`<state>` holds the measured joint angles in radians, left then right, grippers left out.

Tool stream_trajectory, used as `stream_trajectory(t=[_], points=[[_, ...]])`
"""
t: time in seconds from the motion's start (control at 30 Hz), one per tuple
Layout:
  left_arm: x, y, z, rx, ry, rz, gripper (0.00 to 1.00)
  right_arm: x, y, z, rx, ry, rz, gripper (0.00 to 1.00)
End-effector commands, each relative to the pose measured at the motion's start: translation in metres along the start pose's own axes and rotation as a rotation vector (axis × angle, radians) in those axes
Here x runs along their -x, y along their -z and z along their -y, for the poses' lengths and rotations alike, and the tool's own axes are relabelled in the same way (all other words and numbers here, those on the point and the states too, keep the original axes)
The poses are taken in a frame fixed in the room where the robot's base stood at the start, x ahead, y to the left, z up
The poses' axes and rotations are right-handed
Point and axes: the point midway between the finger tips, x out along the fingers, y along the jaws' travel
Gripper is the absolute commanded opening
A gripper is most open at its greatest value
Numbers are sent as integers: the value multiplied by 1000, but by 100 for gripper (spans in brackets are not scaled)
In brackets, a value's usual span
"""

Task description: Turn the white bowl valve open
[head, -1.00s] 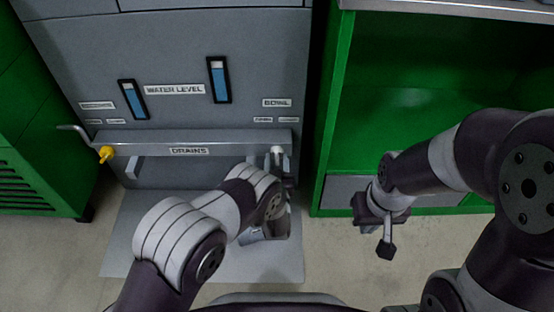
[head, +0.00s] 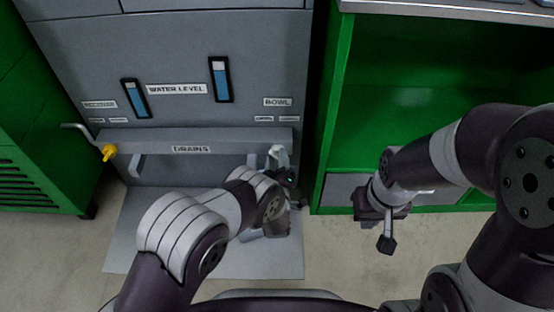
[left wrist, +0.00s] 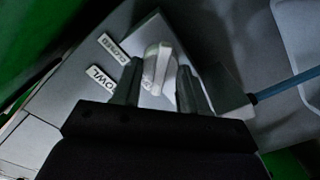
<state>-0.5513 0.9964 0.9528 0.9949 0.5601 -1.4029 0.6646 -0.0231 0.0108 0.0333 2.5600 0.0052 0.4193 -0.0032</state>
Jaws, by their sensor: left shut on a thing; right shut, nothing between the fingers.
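The white bowl valve (head: 279,152) sits at the right end of the drains ledge, below the BOWL label (head: 277,102). In the left wrist view the white valve handle (left wrist: 158,66) stands between my two dark fingers. My left gripper (left wrist: 157,88) is shut on this handle. In the head view my left wrist and forearm partly hide the lower part of the valve and the fingers. My right gripper (head: 386,244) is shut and empty, hanging in front of the green cabinet, well to the right of the valve.
A yellow valve (head: 108,152) with a bent metal pipe is at the left end of the ledge (head: 225,138). A green cabinet (head: 400,110) stands close to the right of the grey panel. A grey plate (head: 130,240) lies on the floor below.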

Motion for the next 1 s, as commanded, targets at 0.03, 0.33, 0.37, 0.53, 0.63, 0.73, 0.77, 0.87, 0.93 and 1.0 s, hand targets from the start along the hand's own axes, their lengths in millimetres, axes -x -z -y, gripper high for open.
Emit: stream_trajectory(t=[0.03, 0.33, 0.37, 0.53, 0.63, 0.73, 0.77, 0.87, 0.93, 1.0], points=[[0, 0, 1, 8, 1, 1, 12, 0, 0, 0, 0, 0, 0, 0], [0, 0, 1, 33, 1, 1, 12, 0, 0, 0, 0, 0, 0, 0], [0, 0, 1, 33, 1, 1, 12, 0, 0, 0, 0, 0, 0, 0], [0, 0, 1, 33, 1, 1, 12, 0, 0, 0, 0, 0, 0, 0], [0, 0, 1, 32, 1, 1, 56, 0, 0, 0, 0, 0, 0, 0], [0, 0, 1, 32, 1, 1, 68, 0, 0, 0, 0, 0, 0, 0], [0, 0, 1, 32, 1, 1, 68, 0, 0, 0, 0, 0, 0, 0], [0, 0, 0, 32, 0, 0, 68, 0, 0, 0, 0, 0, 0, 0], [0, 0, 0, 32, 0, 0, 68, 1, 0, 0, 0, 0, 0, 0], [4, 1, -1, 31, 0, 1, 68, 4, 0, 0, 0, 0, 0, 0]])
